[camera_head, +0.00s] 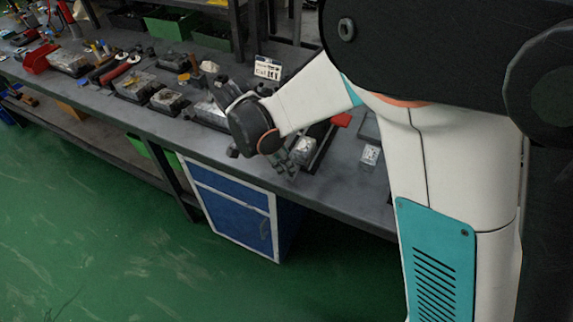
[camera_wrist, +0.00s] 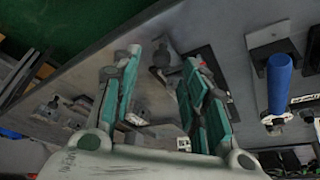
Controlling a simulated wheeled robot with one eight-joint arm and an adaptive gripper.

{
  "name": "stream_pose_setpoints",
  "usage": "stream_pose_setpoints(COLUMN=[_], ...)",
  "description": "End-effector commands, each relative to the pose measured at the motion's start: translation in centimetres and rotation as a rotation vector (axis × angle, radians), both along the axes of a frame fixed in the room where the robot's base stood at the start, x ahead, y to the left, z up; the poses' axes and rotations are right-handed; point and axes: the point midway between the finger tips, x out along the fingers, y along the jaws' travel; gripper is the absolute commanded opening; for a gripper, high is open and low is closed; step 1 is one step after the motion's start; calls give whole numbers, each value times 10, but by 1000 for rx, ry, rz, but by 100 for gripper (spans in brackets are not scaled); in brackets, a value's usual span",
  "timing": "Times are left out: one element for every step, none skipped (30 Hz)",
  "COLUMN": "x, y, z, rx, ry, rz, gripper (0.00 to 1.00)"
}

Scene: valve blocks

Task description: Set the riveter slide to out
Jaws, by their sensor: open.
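My gripper (camera_head: 284,165) is over the front part of the workbench in the head view. In the wrist view my gripper (camera_wrist: 160,58) has its two green-padded fingers spread apart with nothing held between them. A small dark knob-like part (camera_wrist: 160,74) on the bench shows between the fingers. It looks apart from both of them. I cannot tell for sure which part is the riveter slide, or its position. A blue cylindrical handle (camera_wrist: 279,84) on a dark mount is to the right of the fingers in the wrist view.
The grey workbench (camera_head: 190,134) carries several metal blocks and tools to the left. A small white-topped block (camera_head: 370,156) and a printed card (camera_head: 267,69) are near the gripper. A blue cabinet (camera_head: 232,207) is under the bench. Green floor (camera_head: 90,240) is open in front.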

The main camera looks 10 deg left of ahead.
Motion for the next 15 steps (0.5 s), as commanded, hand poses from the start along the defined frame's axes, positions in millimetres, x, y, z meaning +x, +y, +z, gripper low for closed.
stream_pose_setpoints(x=[-3, -4, -5, -6, -7, -8, -8, -9, -10, -11, -11, -12, -12, -12, -12], y=[4, 7, 10, 12, 13, 15, 17, 19, 21, 22, 23, 24, 24, 25, 25], z=[11, 17, 24, 29, 34, 41, 45, 49, 53, 56, 59, 62, 63, 65, 66], rx=[0, 0, 0, 0, 0, -1, -1, -1, -1, -1, -1, -1, -1, -1, -1], ry=[0, 0, 1, 0, 0, 1, 1, 2, 2, 2, 2, 2, 2, 2, 2], rz=[2, 2, 2, 1, 1, 1, 1, 1, 1, 1, 1, 1, 1, 0, 0], gripper=[41, 41, 41, 41, 41, 41, 41, 41, 41, 41, 41, 41, 41, 41, 41])
